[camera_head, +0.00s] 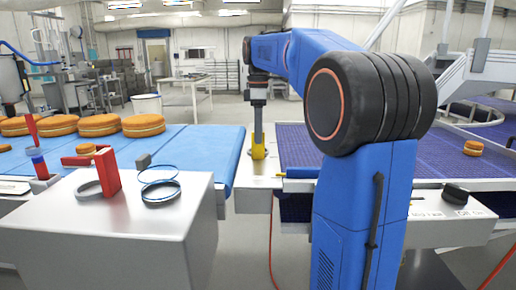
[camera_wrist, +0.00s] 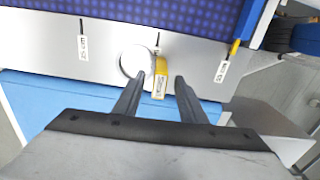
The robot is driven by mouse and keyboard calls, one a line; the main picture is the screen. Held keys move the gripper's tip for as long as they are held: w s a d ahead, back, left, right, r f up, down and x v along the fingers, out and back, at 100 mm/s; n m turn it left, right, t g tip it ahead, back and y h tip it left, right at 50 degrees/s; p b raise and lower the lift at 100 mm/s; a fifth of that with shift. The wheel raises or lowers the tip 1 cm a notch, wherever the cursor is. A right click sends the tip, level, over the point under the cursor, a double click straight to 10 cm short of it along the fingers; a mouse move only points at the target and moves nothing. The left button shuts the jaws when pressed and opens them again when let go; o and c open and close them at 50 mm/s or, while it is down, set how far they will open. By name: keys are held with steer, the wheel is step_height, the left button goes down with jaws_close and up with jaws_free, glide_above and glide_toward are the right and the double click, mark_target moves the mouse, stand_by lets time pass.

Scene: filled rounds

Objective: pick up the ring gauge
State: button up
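What looks like the ring gauge, a pale round piece with a yellow labelled tab (camera_wrist: 161,75), is on the metal ledge of the purple belt in the wrist view. In the head view only yellow (camera_head: 258,152) shows clearly at that spot, below my gripper (camera_head: 258,133); the round part cannot be made out there. My gripper also shows in the wrist view (camera_wrist: 159,84), its two dark fingers apart with the yellow tab between and beyond their tips. Whether a finger touches it cannot be told.
A metal box (camera_head: 130,240) at the left bears a red bracket (camera_head: 108,172), a grey ring and blue rings (camera_head: 161,191). Filled rounds (camera_head: 143,126) line the blue belt (camera_head: 205,145). A black knob (camera_head: 455,194) is at the right.

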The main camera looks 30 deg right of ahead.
mark_target(258, 159)
steer(key=shift+f, duration=2.35)
steer(key=shift+c, duration=0.7)
jaws_close()
step_height(258, 159, up, 10)
